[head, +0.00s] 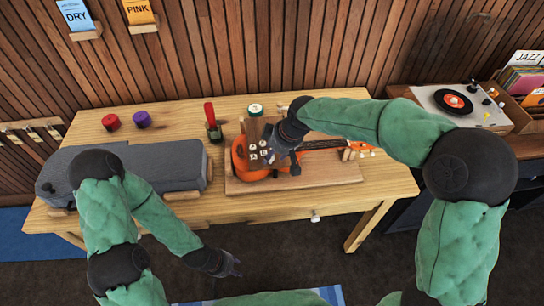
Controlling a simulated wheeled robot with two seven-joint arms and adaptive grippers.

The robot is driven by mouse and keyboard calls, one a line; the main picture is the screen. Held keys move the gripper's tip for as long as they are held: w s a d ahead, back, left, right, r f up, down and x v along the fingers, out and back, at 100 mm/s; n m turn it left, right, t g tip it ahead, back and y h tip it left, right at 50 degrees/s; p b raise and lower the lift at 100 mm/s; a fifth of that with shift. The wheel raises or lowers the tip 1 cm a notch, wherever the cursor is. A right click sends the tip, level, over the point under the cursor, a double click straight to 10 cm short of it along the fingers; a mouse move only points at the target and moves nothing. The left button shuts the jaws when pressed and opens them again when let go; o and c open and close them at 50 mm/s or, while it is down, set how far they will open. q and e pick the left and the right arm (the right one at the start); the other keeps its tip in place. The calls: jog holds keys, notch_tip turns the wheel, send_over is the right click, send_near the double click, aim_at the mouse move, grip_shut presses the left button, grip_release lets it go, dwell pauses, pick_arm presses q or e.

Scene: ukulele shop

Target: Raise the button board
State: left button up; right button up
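A small block with several pale, marked buttons, seemingly the button board (264,153), shows over the body of an orange ukulele (238,158) near the middle of the table. My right gripper (284,158) reaches in from the right and is right beside it. Its dark fingers overlap the block and ukulele, so I cannot tell whether they grip anything. My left gripper (230,266) hangs low in front of the table, over the dark floor and away from the objects. Its fingers are small and dark, and their opening is unclear.
The ukulele lies on a wooden board (338,176) on the table (226,203). A grey case (150,168) lies at the left. Red (111,122) and purple (142,119) round items and a cup with a red-handled tool (213,128) stand behind. A record player (455,106) is at right.

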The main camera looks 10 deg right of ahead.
jog(key=shift+x, duration=1)
grip_shut()
